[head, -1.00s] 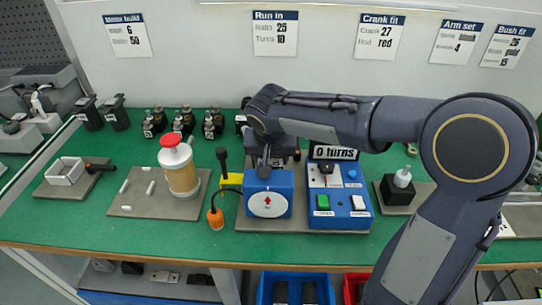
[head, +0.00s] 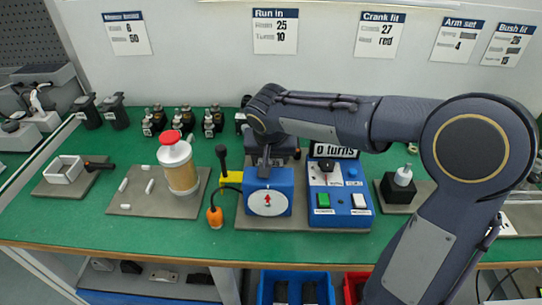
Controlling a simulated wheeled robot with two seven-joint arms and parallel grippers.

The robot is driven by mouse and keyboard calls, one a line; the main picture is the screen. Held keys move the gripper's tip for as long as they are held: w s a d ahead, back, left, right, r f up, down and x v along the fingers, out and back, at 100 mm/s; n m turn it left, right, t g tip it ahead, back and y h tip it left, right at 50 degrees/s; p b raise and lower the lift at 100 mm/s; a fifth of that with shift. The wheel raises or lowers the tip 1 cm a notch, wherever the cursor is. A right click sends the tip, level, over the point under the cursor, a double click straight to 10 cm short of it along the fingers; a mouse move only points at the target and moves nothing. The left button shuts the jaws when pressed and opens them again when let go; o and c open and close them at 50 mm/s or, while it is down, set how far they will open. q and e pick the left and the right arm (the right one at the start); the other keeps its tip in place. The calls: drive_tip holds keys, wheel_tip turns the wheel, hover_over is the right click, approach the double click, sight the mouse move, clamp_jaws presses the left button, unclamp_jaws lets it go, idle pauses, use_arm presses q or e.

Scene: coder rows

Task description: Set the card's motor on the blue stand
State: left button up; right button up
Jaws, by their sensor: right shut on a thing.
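The blue stand (head: 268,198), a block with a white dial and red arrow on its front, is on a grey board at the middle of the table. My right gripper (head: 264,172) points down at the top of this stand. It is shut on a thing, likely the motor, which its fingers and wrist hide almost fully. I cannot tell whether that thing touches the stand. Several dark motors (head: 186,121) stand in pairs at the back. The run-in card (head: 275,31) on the wall reads 25 and turns 10. My left gripper is not in view.
A blue control box (head: 340,205) with green and white buttons and a turns display stands right of the stand. An orange-and-black tool (head: 215,215) and yellow holder (head: 231,181) are close at left. A red-capped bottle (head: 178,165) stands further left. My right arm covers the back right.

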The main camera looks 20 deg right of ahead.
sight(271, 158)
drive_tip(key=o, duration=1.1)
drive_tip(key=shift+f, duration=0.1)
drive_tip(key=shift+s, duration=0.1)
drive_tip(key=p+v, duration=0.1)
drive_tip(key=v, duration=0.7)
